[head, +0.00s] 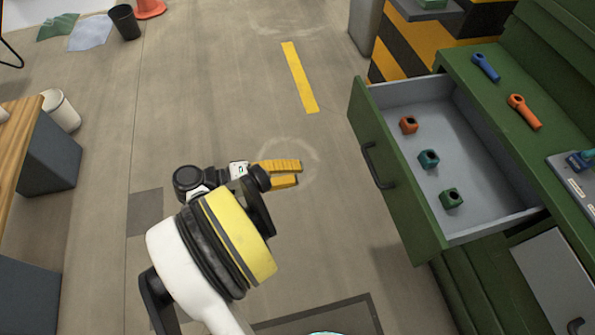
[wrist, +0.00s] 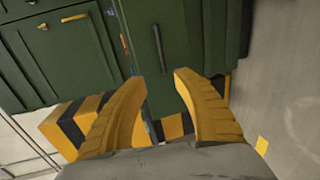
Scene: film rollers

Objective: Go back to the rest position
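My gripper (head: 298,172) is in the middle of the head view, over bare floor and left of the open drawer's front. Its two yellow fingers point right and stand apart with nothing between them. In the wrist view, the fingers of my gripper (wrist: 161,77) are also apart and empty, with a green cabinet front (wrist: 160,30) and its dark handle beyond them. My arm reaches up from the bottom of the head view, bent at the yellow and white joint.
The open drawer (head: 470,235) juts out at right, holding an orange nut (head: 409,124), a teal nut (head: 429,159) and a green nut (head: 451,199). A blue tool (head: 486,67) and an orange tool (head: 524,111) lie on the green bench. A wooden table (head: 17,135) stands left. The middle floor is clear.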

